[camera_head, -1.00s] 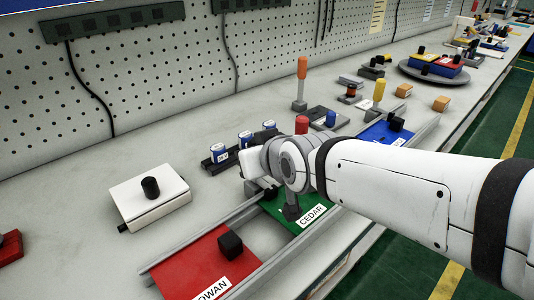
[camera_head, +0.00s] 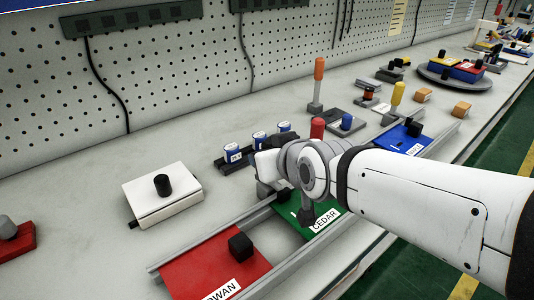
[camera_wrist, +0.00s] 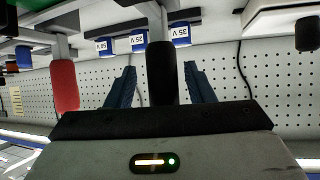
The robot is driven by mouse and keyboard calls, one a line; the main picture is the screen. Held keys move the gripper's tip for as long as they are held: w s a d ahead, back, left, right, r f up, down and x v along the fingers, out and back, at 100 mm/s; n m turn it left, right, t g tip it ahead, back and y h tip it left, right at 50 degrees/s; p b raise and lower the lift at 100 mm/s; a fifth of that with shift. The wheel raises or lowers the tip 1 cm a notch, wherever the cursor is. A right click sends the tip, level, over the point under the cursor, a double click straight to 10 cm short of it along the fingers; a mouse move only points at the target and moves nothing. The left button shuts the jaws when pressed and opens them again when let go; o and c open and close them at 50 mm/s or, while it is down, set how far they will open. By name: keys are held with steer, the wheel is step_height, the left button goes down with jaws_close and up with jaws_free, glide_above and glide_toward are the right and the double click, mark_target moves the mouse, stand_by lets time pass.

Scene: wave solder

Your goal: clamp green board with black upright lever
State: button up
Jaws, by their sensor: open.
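The green board (camera_head: 291,221), labelled CEDAR, lies between the grey rails, partly covered by my arm. The black upright lever (camera_wrist: 161,75) stands between my gripper's (camera_wrist: 160,68) two blue fingers in the wrist view. The fingers are open, with a gap showing on each side of the lever. In the head view my wrist hangs over the green board's back side and hides the lever and the fingertips.
A red lever (camera_head: 317,128) stands close behind my wrist; it also shows in the wrist view (camera_wrist: 64,85). A red board (camera_head: 205,266) and a blue board (camera_head: 400,140) share the rails (camera_head: 290,262). Blue capacitors (camera_head: 258,140) and a white box (camera_head: 165,200) sit behind.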

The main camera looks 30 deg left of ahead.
steer(key=shift+r, duration=0.1)
steer(key=p+v, duration=0.1)
steer(key=v, duration=0.6)
steer(key=shift+s+d+p, duration=0.25)
steer(key=shift+d+p, duration=0.05)
steer(key=shift+p, duration=0.05)
steer(key=shift+r, duration=0.1)
